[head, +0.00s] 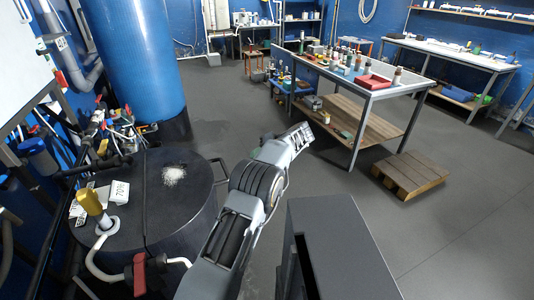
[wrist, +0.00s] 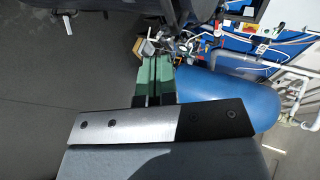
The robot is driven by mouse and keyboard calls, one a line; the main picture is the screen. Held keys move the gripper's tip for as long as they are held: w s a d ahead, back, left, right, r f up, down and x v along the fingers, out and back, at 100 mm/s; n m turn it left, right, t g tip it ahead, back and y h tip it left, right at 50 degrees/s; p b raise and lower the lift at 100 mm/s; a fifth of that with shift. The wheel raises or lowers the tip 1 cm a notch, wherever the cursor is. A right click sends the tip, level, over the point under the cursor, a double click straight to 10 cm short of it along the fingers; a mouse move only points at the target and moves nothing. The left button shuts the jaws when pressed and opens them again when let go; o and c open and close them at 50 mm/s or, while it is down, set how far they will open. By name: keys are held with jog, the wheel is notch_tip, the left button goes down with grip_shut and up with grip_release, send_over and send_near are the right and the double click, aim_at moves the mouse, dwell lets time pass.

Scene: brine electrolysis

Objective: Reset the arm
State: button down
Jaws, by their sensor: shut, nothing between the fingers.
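My arm shows in the head view, rising from the bottom middle past the right side of the black drum (head: 150,243), with its bent upper link above the floor. My gripper (wrist: 154,80) shows in the wrist view as two green fingers side by side. It is shut, with nothing between the fingers. In the head view the gripper is mostly hidden behind the arm's end link. It appears clear of the drum and the tables.
The drum's lid carries white powder (head: 173,175), a 70% label (head: 121,191) and a brass-coloured fitting (head: 92,203). A blue column (head: 135,60) stands behind it. A workbench (head: 372,93) with bottles and a red tray (head: 373,81) stands right, near a wooden pallet (head: 409,173). Open floor lies between.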

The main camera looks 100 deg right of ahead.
jog(key=shift+s+r, duration=0.2)
jog(key=shift+s, duration=0.7)
jog(key=shift+s+r, duration=0.15)
jog(key=shift+s, duration=0.7)
